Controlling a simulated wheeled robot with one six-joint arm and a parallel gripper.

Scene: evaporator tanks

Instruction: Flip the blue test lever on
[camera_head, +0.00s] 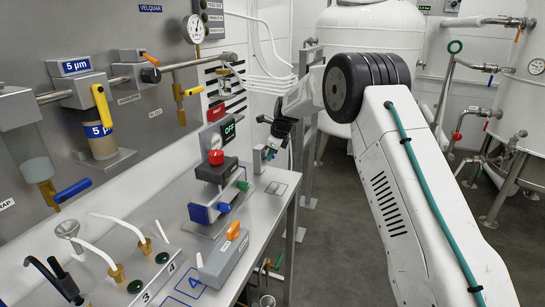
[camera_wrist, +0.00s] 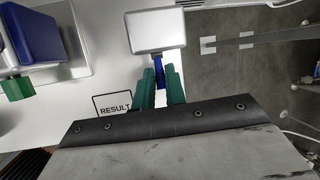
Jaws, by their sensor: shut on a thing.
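The blue test lever (camera_wrist: 159,72) sticks out of a small silver box (camera_wrist: 157,32) in the wrist view. The green fingertips of my gripper (camera_wrist: 160,92) are on either side of the lever, shut on it. In the head view, my gripper (camera_head: 273,148) is beside the same silver box (camera_head: 259,158) at the far end of the bench. The lever is too small and too covered there to make out its position. A screen behind the bench (camera_head: 229,130) reads OFF in green.
A device with a red button (camera_head: 216,157) and a blue-ended clamp (camera_head: 204,213) stands left of the box. A grey unit with an orange switch (camera_head: 233,231) is nearer on the bench (camera_head: 262,217). A RESULT label (camera_wrist: 114,106) lies near my fingers. Open floor (camera_head: 345,200) is right of the bench.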

